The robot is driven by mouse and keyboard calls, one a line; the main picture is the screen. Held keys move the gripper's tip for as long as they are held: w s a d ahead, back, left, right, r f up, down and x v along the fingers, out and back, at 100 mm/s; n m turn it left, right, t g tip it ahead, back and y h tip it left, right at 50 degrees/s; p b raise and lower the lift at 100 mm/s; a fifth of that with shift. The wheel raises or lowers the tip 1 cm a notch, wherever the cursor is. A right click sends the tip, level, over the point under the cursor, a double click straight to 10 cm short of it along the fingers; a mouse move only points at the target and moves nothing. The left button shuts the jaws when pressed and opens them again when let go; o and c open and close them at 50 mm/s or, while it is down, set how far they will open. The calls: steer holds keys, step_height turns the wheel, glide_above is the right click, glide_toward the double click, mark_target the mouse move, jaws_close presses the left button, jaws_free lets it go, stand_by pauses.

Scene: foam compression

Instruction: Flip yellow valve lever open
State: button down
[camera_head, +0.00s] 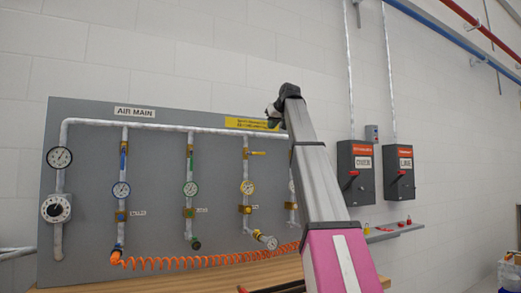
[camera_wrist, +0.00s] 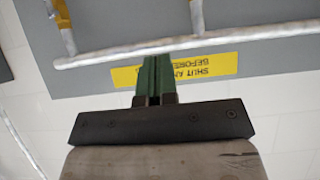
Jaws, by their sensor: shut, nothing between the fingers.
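A yellow piece at the top edge (camera_wrist: 178,4) looks like the lever, mostly cut off.
The blue lever (camera_head: 123,156) and green lever (camera_head: 190,160) stand along their pipes. The yellow sign (camera_head: 250,123) is above the main pipe (camera_head: 170,127). An orange coiled hose (camera_head: 200,258) runs below. Two grey switch boxes (camera_head: 356,172) are on the wall at right.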

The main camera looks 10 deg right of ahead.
steer(key=shift+w, duration=0.1)
steer(key=s+f+x, duration=0.1)
steer(key=f+x, duration=0.1)
steer(key=x, duration=1)
steer(key=shift+f, duration=0.35)
